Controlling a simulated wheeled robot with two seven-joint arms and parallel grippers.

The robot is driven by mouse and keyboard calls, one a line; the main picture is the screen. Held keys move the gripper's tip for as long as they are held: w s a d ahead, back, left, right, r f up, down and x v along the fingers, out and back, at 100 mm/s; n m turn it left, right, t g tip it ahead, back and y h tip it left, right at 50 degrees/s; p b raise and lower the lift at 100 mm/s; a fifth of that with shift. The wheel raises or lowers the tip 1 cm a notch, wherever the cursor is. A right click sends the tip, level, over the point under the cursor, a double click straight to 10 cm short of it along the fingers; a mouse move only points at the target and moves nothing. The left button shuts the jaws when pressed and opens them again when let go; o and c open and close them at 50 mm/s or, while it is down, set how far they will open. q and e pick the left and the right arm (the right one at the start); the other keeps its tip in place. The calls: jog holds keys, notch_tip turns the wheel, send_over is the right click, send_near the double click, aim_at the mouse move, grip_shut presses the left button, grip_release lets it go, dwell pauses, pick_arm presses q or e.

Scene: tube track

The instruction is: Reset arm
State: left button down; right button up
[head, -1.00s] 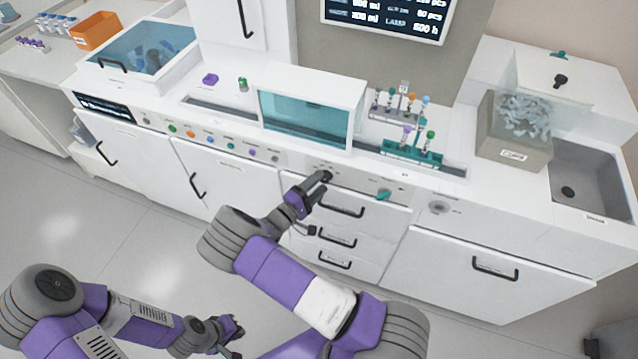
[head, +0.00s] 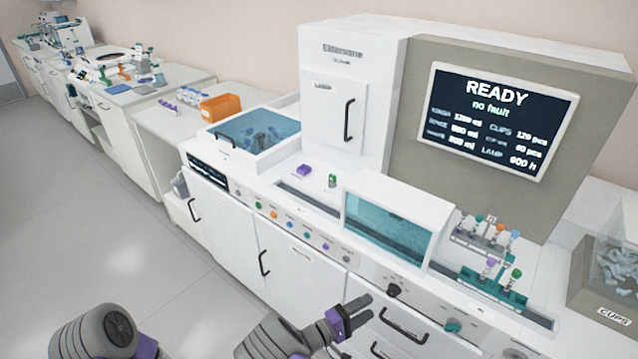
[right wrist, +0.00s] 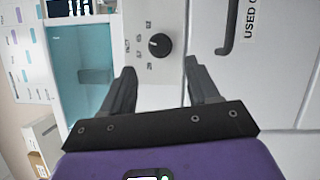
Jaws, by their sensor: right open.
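My right gripper (head: 358,309) is in front of the white machine's (head: 300,231) lower front, left of the black knob (head: 393,290) in the head view. In the right wrist view the gripper (right wrist: 160,82) has its two dark fingers spread, with nothing between them. Beyond the fingertips is the black knob (right wrist: 160,45) on the white front panel, apart from the fingers. Part of my left arm (head: 95,335) shows at the bottom left of the head view, but its gripper is out of the frame.
A screen (head: 500,118) reads READY, no fault. A teal tube rack (head: 492,284) and a grey tube rack (head: 484,240) stand right of the glass-fronted cover (head: 388,231). Drawer handles (head: 403,325) stick out near my right gripper. The floor (head: 90,230) at left is clear.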

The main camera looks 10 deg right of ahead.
jog(key=s+d+f+m+g+y, duration=0.1)
jog(key=s+f+m+g+y, duration=0.1)
jog(key=s+f+g+y, duration=1.2)
jog(key=s+a+f+m+t+y, duration=0.2)
jog(key=s+a+f, duration=0.2)
jog(key=s+a, duration=0.5)
jog(key=a+r+m+t+y, duration=0.1)
jog(key=t+y, duration=0.1)
jog(key=w+a+r+m+t+y, duration=0.1)
jog(key=t+y, duration=0.1)
jog(key=w+a+r+m+t+y, duration=0.1)
jog(key=a+m+t+y, duration=0.1)
jog(key=shift+w+r+t, duration=0.15)
jog(key=shift+w+t, duration=0.1)
jog(key=shift+t, duration=0.15)
